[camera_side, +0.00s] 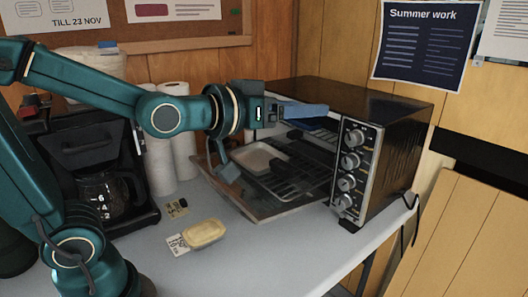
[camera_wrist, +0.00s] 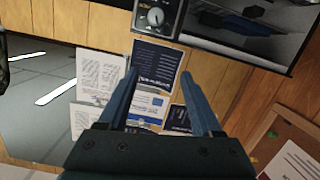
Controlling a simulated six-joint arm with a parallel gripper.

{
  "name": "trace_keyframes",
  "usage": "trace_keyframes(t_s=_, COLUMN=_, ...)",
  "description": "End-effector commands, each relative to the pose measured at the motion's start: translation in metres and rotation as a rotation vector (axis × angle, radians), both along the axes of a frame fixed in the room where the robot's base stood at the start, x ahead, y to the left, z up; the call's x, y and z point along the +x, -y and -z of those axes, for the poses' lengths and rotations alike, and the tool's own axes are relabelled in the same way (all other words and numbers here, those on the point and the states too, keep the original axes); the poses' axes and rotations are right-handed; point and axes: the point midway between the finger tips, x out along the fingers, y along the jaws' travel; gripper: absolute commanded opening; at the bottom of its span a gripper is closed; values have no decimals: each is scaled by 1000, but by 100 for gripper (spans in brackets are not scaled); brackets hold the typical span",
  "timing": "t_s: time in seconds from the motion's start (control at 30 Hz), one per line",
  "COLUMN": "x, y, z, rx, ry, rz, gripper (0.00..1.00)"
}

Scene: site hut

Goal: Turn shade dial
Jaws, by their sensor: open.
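A black and steel toaster oven (camera_side: 384,112) stands on the table with several round dials in a column on its front panel. The top dial (camera_side: 355,136) and the lower dials (camera_side: 348,172) show in the side view; their labels are too small to read, so I cannot tell which is the shade dial. My gripper (camera_side: 322,115) has blue fingers pointing toward the oven, in front of its opening and left of the panel. In the wrist view my gripper (camera_wrist: 160,76) is open with nothing between its fingers, and one dial (camera_wrist: 155,17) shows beyond the fingertips.
The oven door (camera_side: 262,212) hangs open below my gripper, with a pale dish (camera_side: 258,157) by the wire rack. A coffee maker (camera_side: 92,165) and paper rolls (camera_side: 178,135) stand left. A yellow block (camera_side: 205,233) lies on the table; its front is mostly clear.

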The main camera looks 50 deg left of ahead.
Motion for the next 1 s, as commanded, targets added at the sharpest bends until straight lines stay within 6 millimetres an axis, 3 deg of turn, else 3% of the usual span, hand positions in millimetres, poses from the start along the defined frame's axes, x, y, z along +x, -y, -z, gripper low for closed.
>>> trace_keyframes(t_s=0.2, x=44, y=2, z=2, rx=-37, ry=197, rz=-22, gripper=66)
trace_keyframes(t_s=0.37, x=63, y=4, z=19, rx=-48, ry=301, rz=-31, gripper=66)
trace_keyframes(t_s=0.57, x=73, y=10, z=64, rx=-44, ry=358, rz=-33, gripper=66)
trace_keyframes(t_s=0.83, x=70, y=19, z=153, rx=-14, ry=233, rz=-15, gripper=66)
trace_keyframes(t_s=1.0, x=66, y=22, z=181, rx=-6, ry=165, rz=-7, gripper=66)
